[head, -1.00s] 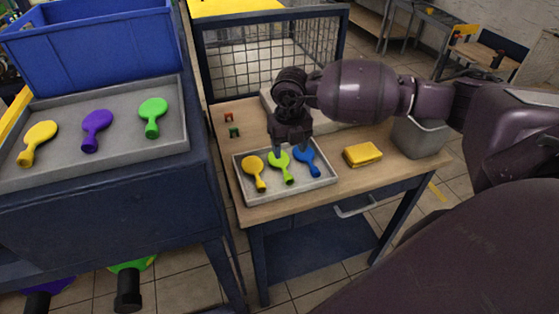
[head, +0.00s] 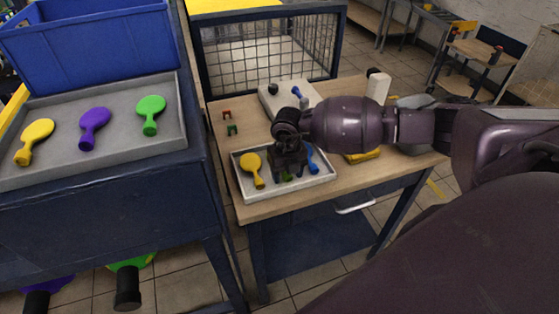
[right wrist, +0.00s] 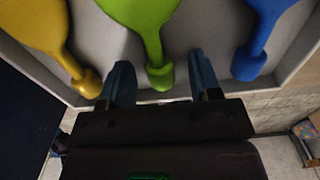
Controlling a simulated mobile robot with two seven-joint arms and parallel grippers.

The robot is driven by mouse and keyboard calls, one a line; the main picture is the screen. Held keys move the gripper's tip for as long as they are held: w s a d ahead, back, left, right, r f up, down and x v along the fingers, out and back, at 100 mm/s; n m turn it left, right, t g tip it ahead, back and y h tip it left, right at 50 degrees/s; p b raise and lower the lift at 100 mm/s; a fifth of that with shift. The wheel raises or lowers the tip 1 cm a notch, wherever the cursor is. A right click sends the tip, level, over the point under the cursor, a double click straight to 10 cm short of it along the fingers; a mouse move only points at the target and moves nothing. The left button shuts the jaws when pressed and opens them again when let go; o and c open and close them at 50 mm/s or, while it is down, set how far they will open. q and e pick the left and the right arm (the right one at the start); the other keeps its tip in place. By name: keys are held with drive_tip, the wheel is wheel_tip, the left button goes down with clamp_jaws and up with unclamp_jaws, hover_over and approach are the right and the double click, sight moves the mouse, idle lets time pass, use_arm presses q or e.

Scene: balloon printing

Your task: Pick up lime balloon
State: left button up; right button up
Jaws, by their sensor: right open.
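The lime balloon (right wrist: 151,30) lies in the grey tray (head: 245,194) on the wooden table, between a yellow balloon (head: 252,168) and a blue balloon (head: 313,160). In the head view my right gripper (head: 287,174) hides most of the lime balloon (head: 285,177). In the right wrist view my right gripper (right wrist: 160,85) is open, with one finger on each side of the lime balloon's neck end. I cannot tell whether the fingers touch it. My left gripper is not in view.
A second grey tray (head: 60,173) on the blue cabinet holds yellow (head: 36,140), purple (head: 93,127) and green (head: 151,113) balloons. A blue bin (head: 90,48) stands behind it. A yellow block (head: 362,155) lies right of the near tray. A wire mesh cage (head: 265,50) stands behind the table.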

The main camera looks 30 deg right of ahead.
drive_tip(key=c, duration=0.8)
drive_tip(key=shift+c, duration=0.2)
drive_tip(key=shift+r, duration=0.15)
